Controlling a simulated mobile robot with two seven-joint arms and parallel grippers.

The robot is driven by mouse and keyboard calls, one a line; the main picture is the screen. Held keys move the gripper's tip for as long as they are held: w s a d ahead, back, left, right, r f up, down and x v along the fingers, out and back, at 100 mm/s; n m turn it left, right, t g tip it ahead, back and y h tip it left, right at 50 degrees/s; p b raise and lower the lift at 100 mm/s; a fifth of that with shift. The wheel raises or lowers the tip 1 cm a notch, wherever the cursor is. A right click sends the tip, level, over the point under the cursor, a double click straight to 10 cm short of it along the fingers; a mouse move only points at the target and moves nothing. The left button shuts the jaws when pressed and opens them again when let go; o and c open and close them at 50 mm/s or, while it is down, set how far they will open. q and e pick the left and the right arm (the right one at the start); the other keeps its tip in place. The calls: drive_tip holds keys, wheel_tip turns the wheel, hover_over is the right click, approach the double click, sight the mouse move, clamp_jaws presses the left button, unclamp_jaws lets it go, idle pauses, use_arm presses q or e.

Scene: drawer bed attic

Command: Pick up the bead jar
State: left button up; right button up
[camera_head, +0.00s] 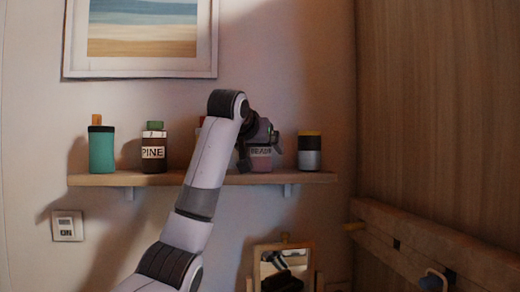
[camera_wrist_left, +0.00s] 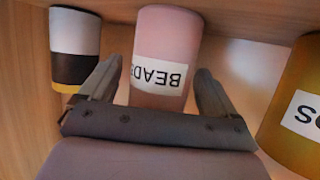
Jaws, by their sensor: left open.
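The bead jar (camera_head: 260,160) stands on the wall shelf, a pink jar partly covered by my left gripper (camera_head: 259,138). In the left wrist view the bead jar (camera_wrist_left: 165,40) appears upside down, with a white BEADS label. My left gripper (camera_wrist_left: 157,75) is open there, with one finger on each side of the jar's lid end. Gaps show between the fingers and the jar, and I see no clear contact. My right gripper is not in view.
On the shelf (camera_head: 95,180), a grey, black and yellow jar (camera_head: 310,152) stands right of the bead jar. An ochre jar (camera_wrist_left: 297,110) is on its other side. A wooden panel (camera_head: 440,110) rises at right.

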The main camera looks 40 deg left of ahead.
use_arm(q)
drive_tip(key=c, duration=1.2)
drive_tip(key=shift+o, duration=0.2)
drive_tip(key=shift+r, duration=0.15)
